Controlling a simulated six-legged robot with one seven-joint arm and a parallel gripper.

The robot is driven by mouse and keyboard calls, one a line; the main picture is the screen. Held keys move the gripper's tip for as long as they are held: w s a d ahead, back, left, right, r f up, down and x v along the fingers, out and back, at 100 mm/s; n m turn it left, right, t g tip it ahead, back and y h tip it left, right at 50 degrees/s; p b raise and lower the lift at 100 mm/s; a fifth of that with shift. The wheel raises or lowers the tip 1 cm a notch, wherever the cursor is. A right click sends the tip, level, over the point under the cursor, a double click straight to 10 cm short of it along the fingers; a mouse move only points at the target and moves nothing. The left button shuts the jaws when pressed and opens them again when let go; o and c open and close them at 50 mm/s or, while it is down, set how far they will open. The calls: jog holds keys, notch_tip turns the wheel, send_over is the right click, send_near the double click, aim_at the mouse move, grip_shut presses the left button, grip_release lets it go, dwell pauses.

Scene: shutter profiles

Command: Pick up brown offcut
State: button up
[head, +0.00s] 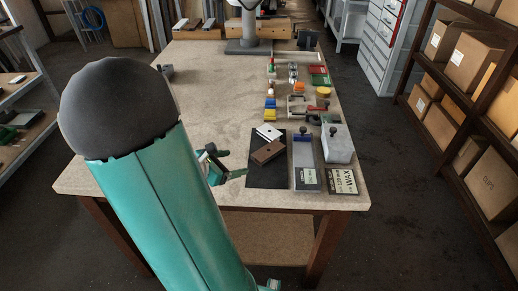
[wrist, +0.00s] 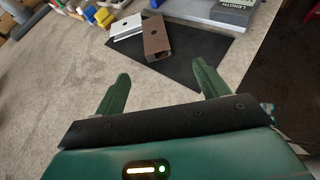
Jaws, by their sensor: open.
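The brown offcut (head: 267,152) lies on a black mat (head: 268,178) near the front right of the workbench. A white offcut (head: 269,132) lies just behind it on the mat. In the wrist view the brown offcut (wrist: 158,38) is a short hollow-ended profile, beside the white offcut (wrist: 125,27). My gripper (head: 228,165) is low at the left of the mat in the head view, partly hidden by my arm. In the wrist view my gripper (wrist: 163,82) has its two green fingers spread and empty, with the brown offcut beyond the fingertips.
Right of the mat stand a grey block with a blue top piece (head: 304,160), a grey box (head: 337,145) and a label card (head: 342,181). Small coloured items and clamps line the bench's right side. The bench's left half (head: 215,85) is mostly clear.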

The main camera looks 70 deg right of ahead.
jog(key=shift+s+d+f+n, duration=0.35)
jog(key=shift+s+d+n, duration=0.05)
jog(key=shift+d, duration=0.25)
jog(key=shift+d+f+h, duration=0.15)
jog(key=shift+d+h, duration=0.15)
send_near(265, 153)
jog(key=x, duration=0.3)
jog(key=shift+s+d+f, duration=0.15)
jog(key=shift+s+f, duration=0.05)
jog(key=shift+s, duration=0.1)
jog(key=shift+w+x, duration=0.2)
jog(key=shift+x, duration=2.8)
jog(key=shift+d, duration=0.15)
jog(key=c, duration=1.2)
jog(key=shift+o, duration=0.2)
jog(key=shift+r, duration=0.1)
